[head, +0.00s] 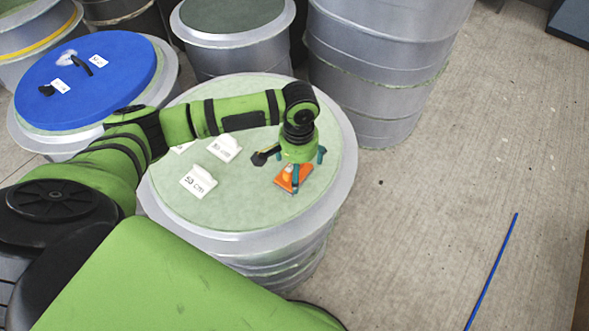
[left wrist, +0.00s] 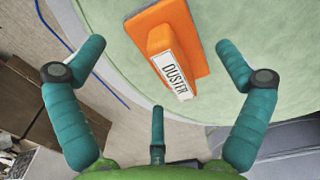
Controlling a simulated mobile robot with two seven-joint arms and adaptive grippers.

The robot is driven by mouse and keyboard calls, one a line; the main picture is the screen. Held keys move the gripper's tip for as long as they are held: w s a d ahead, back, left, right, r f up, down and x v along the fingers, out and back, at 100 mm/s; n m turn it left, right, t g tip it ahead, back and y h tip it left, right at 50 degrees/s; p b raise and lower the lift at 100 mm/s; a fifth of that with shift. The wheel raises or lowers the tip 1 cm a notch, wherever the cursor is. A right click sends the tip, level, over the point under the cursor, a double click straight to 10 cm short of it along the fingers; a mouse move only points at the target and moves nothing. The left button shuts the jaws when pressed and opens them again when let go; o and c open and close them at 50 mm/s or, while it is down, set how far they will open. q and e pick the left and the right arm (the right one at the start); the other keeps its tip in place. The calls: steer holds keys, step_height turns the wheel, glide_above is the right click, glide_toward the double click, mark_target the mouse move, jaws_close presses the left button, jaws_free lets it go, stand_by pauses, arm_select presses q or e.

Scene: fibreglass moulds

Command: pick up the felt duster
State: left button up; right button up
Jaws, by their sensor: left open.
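The felt duster (head: 288,181) is an orange block on an orange base. It lies on the pale green top of the near silver mould (head: 235,205). In the left wrist view the duster (left wrist: 178,45) shows a white label reading DUSTER, tilted in the picture. My left gripper (head: 299,172) is over the duster from above, and its arm hides part of the mould top. In the left wrist view the left gripper (left wrist: 160,60) has its teal fingers spread wide on either side of the duster, with a gap to it. My right gripper is not in view.
White cards (head: 198,181) stand left of the duster, and a black object (head: 264,156) lies beside it. A blue-topped mould (head: 120,70) stands at left, a tall silver mould (head: 375,70) behind. Concrete floor at right is mostly clear, with a blue strip (head: 492,270).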

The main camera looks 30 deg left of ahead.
arm_select(q)
step_height(320, 180, down, 3)
steer(key=shift+r, duration=0.2)
steer(key=shift+w+a+f, duration=0.1)
steer(key=shift+f, duration=0.15)
steer(key=c, duration=1)
steer(key=shift+c, duration=0.2)
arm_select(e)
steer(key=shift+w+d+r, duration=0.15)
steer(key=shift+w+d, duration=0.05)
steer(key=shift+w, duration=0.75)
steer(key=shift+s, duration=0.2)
arm_select(q)
steer(key=shift+r, duration=0.45)
steer(key=r, duration=0.3)
steer(key=shift+s+r, duration=0.3)
steer(key=shift+s, duration=0.1)
steer(key=s+r, duration=0.6)
steer(key=s, duration=0.4)
steer(key=shift+s+d+r, duration=0.2)
steer(key=shift+s+r, duration=0.05)
steer(key=shift+s, duration=0.15)
